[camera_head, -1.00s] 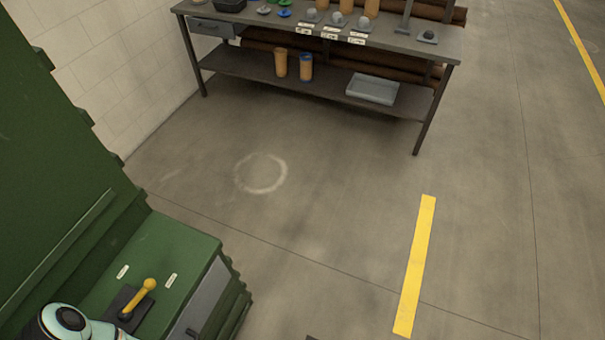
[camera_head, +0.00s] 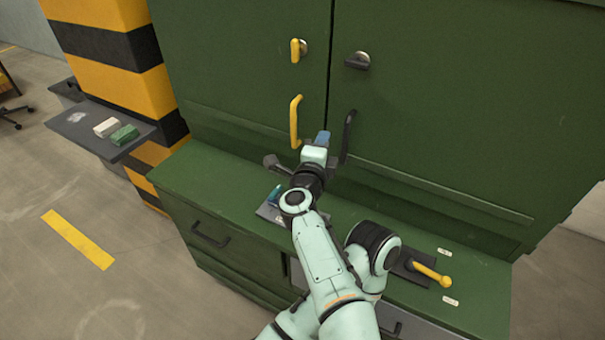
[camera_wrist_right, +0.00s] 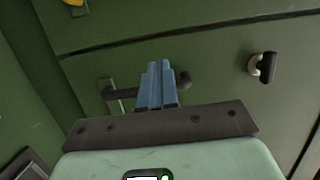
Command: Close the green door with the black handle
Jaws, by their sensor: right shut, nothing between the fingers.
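The green door with the black handle (camera_head: 430,100) is the right one of two cabinet doors. It looks flush with its neighbour along the upright seam, with no clear gap. Its black handle (camera_head: 347,137) stands upright near the seam, with a black knob (camera_head: 357,61) above. My right gripper (camera_head: 323,138) is shut and empty, its blue fingers just left of the black handle in the head view. In the wrist view the fingers (camera_wrist_right: 156,85) cover the middle of the black handle (camera_wrist_right: 121,93); I cannot tell whether they touch. My left gripper is not in view.
The left door (camera_head: 240,70) has a yellow handle (camera_head: 295,122) close to my gripper. A green ledge (camera_head: 215,182) juts out below the doors, with a yellow lever (camera_head: 432,275) at right. A striped pillar (camera_head: 115,55) and a grey shelf (camera_head: 80,123) stand at left.

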